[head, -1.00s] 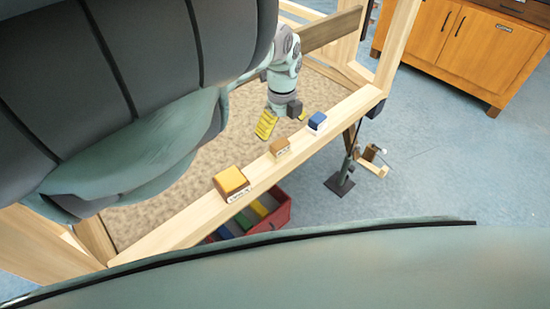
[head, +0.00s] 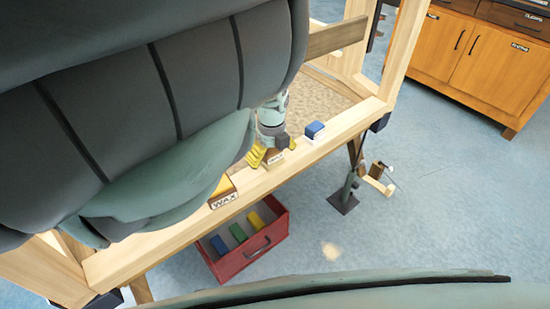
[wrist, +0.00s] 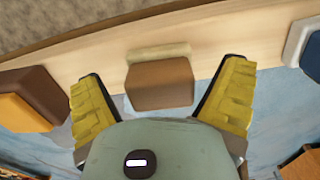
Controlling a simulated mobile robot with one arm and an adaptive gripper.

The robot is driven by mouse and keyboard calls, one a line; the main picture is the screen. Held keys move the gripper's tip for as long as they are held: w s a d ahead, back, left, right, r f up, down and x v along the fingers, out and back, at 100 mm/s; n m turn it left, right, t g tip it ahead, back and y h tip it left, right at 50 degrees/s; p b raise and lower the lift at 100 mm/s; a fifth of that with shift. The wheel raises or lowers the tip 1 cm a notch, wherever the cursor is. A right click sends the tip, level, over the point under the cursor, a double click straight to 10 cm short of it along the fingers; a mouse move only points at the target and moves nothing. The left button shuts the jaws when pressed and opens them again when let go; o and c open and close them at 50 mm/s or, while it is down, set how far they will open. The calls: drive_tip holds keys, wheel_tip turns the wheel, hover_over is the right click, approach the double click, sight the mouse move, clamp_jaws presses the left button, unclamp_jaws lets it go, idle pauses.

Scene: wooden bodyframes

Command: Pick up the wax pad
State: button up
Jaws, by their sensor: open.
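The block labelled WAX (head: 222,199) has a yellow-orange top and sits on the wooden beam, partly hidden by my arm. In the wrist view an orange and dark brown block (wrist: 28,98) at the left edge appears to be the same one, outside my fingers. My gripper (head: 274,149) is open at a smaller tan-brown block (head: 275,160) in the middle of the beam. In the wrist view this brown block (wrist: 160,84) lies between the two spread yellow fingers, with a gap on each side. Its label is too small to read.
A blue and white block (head: 315,130) stands farther right on the beam (head: 350,123). A red crate (head: 245,258) below holds blue, green and yellow pieces. A black-based stand (head: 345,197) is on the floor, and an orange cabinet (head: 470,60) is at the back right.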

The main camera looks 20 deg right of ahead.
sight(271, 151)
drive_tip(key=c, duration=1.3)
drive_tip(key=shift+o, duration=0.2)
drive_tip(key=shift+r, duration=0.4)
wheel_tip(271, 151, up, 3)
drive_tip(key=shift+s+a+r+p, duration=0.1)
drive_tip(key=shift+r+p, duration=0.1)
drive_tip(key=shift+p, duration=0.55)
drive_tip(key=s+a+p, duration=0.7)
drive_tip(key=s+p, duration=0.6)
drive_tip(key=s, duration=0.1)
drive_tip(key=shift+a+r+p, duration=0.15)
drive_tip(key=shift+r+p, duration=0.15)
drive_tip(key=shift+r, duration=0.1)
